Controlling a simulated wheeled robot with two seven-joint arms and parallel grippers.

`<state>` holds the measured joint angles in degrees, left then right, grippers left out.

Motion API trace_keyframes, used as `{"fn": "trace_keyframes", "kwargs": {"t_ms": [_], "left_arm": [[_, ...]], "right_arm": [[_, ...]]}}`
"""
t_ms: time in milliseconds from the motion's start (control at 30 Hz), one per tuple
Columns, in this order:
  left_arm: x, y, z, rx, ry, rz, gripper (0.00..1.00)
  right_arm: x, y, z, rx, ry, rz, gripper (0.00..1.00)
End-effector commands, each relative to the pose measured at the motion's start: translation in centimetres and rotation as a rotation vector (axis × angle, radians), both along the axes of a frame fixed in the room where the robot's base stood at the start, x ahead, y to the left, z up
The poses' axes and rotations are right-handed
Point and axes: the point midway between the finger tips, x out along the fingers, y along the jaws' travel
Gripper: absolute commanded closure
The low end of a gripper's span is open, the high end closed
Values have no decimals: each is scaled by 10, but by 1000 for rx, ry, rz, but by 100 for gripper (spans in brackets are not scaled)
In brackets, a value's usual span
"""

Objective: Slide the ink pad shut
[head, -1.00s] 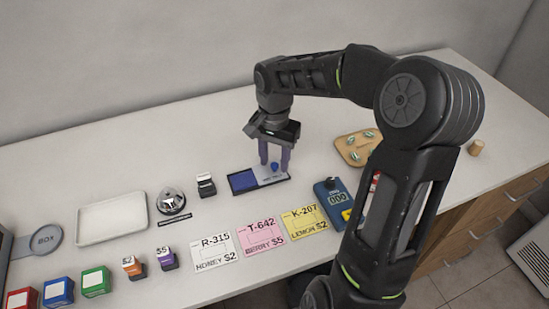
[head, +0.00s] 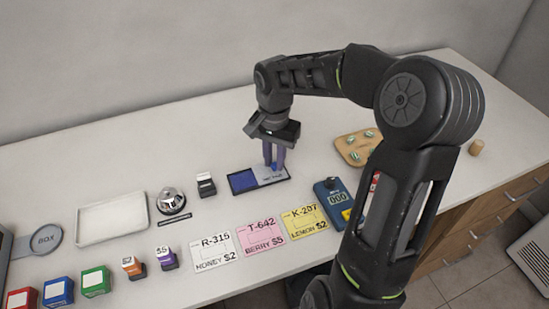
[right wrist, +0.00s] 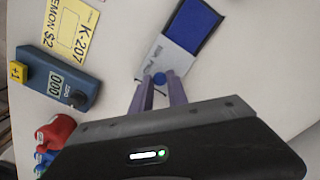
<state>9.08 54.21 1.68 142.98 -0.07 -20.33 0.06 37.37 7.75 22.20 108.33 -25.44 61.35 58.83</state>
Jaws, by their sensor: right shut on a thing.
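The ink pad (head: 242,181) lies on the counter at the middle of the head view. Its blue pad area shows at the left, and its grey sliding lid covers the right part. In the right wrist view the blue pad (right wrist: 193,27) and the grey lid (right wrist: 168,61) also show. A small blue knob (right wrist: 159,79) stands on the lid. My right gripper (head: 274,167) points down over the lid and is shut on the knob, one finger on each side. My left gripper is not in view.
A black stamp (head: 206,184) and a bell (head: 171,201) stand left of the pad. Price cards, including a pink one (head: 262,236), and a blue counter device (head: 332,196) lie in front. A wooden board (head: 355,148) lies to the right. Bare counter extends behind the pad.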

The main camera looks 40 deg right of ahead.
Motion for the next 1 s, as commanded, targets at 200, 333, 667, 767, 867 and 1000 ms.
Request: {"fn": "trace_keyframes", "kwargs": {"t_ms": [200, 333, 667, 767, 867, 1000], "left_arm": [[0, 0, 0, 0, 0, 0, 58], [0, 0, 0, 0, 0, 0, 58], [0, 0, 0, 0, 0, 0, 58], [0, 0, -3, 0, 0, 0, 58], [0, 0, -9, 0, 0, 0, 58], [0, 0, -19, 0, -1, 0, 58]], "right_arm": [[0, 0, 0, 0, -1, 0, 100], [0, 0, 0, 0, -1, 0, 100], [0, 0, 1, 0, -1, 0, 100], [2, 5, -1, 0, -2, 2, 100], [7, 19, -2, 0, -3, 6, 100], [17, 48, -3, 0, -2, 7, 100]]}}
